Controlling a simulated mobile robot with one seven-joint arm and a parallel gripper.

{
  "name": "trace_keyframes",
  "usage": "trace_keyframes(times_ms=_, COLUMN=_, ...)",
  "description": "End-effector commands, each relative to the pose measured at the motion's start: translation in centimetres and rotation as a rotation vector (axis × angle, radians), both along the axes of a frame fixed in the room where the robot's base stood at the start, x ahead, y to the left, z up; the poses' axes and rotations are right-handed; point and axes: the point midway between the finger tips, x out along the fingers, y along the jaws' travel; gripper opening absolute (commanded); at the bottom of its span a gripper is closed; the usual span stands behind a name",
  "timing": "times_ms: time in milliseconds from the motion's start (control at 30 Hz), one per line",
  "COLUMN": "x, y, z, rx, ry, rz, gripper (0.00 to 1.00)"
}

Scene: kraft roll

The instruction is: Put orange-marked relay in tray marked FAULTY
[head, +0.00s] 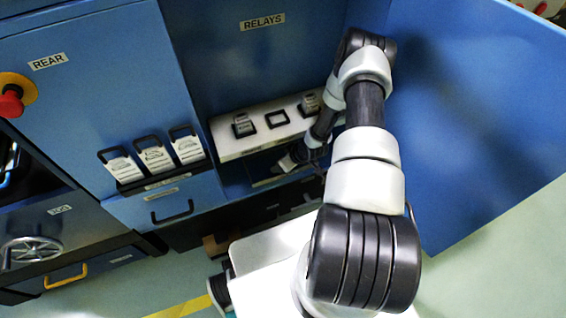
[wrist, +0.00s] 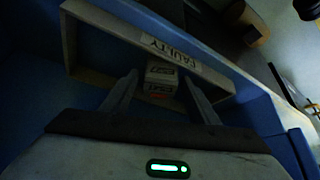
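The relay (wrist: 161,76), a pale block with dark print and a small orange mark, is in the wrist view between my gripper's fingertips (wrist: 161,78). The fingers stand on either side of it with narrow gaps, so my gripper looks open. The relay appears to be inside the shallow tray (wrist: 100,17) labelled FAULTY; whether it rests on the tray's floor is hard to tell in the dim light.
The white shelf (head: 232,151) under the RELAYS label holds dark-framed sockets, one empty (head: 278,119). Several white modules (head: 155,155) stand in a rack at left. A blue panel (head: 480,110) closes in the right side. A brown roll (wrist: 246,22) lies beyond the tray.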

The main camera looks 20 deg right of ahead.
Motion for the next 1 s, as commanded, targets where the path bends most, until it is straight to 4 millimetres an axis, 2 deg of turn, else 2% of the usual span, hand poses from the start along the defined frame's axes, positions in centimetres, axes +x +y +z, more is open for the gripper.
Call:
trace_keyframes(times_ms=233, x=0.0, y=0.0, z=0.1, rx=0.0, ry=0.0, rz=0.0, gripper=0.54)
trace_keyframes(times_ms=367, x=-0.1, y=-0.1, z=0.9, rx=0.0, ry=0.0, rz=0.0, gripper=0.54)
trace_keyframes(times_ms=567, x=-1.9, y=-0.9, z=4.6, rx=-0.001, ry=0.0, rz=-0.002, gripper=0.54)
trace_keyframes(times_ms=600, x=-2.4, y=-1.1, z=5.4, rx=-0.001, ry=-0.001, rz=-0.002, gripper=0.54)
trace_keyframes(times_ms=667, x=-4.1, y=-1.7, z=4.8, rx=0.0, ry=0.004, rz=-0.003, gripper=0.54)
trace_keyframes(times_ms=800, x=-7.3, y=-3.1, z=4.8, rx=0.001, ry=0.004, rz=-0.004, gripper=0.54)
trace_keyframes(times_ms=1000, x=-11.1, y=-4.5, z=4.8, rx=0.001, ry=0.002, rz=-0.003, gripper=0.54)
